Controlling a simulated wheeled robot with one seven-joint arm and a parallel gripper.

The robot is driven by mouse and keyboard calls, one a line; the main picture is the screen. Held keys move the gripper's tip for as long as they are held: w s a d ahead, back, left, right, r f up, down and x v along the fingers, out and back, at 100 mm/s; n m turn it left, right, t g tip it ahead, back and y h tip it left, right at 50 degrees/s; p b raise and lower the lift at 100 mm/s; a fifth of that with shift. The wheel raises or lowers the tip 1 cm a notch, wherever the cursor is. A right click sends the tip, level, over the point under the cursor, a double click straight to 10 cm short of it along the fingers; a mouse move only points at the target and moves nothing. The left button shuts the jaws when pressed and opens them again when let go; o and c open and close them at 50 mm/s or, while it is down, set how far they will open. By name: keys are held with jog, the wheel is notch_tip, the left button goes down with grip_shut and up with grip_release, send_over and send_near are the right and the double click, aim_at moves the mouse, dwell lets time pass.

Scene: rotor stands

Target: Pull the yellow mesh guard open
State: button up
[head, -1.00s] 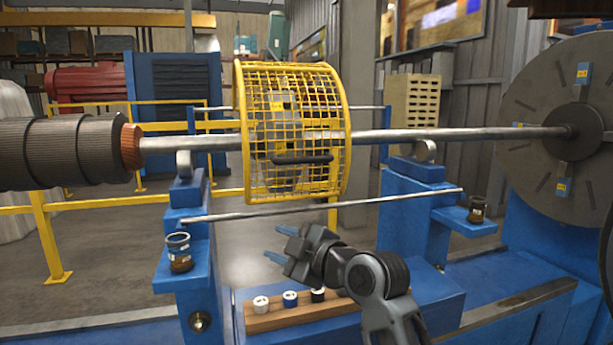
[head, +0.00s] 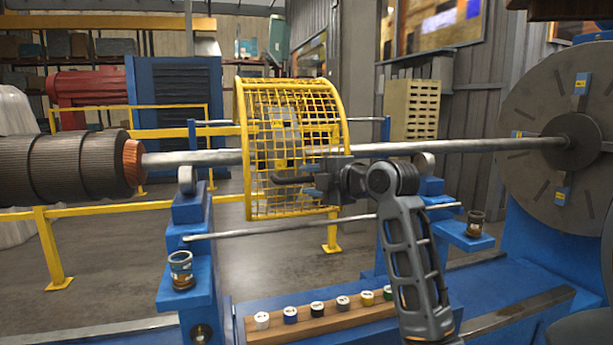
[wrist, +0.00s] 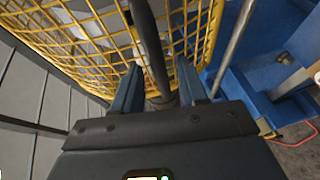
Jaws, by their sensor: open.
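The yellow mesh guard (head: 254,115) is a curved cage around the steel shaft (head: 470,145). Its dark handle bar (head: 287,179) runs across its near side, below the shaft. My gripper (head: 312,178) is at the right part of this handle in the head view and hides that end. In the wrist view my gripper (wrist: 160,68) is open, with the handle (wrist: 147,40) running between its two fingers. The guard's mesh (wrist: 85,50) lies just beyond the fingertips. I cannot tell whether either finger touches the handle.
A thin rod (head: 350,221) crosses in front, below the guard. Blue stands (head: 188,225) hold cups on both sides. A wooden strip (head: 330,322) with several small jars lies lower down. A large grey disc (head: 530,110) stands at right.

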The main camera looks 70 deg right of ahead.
jog(key=shift+x, duration=1.1)
grip_shut()
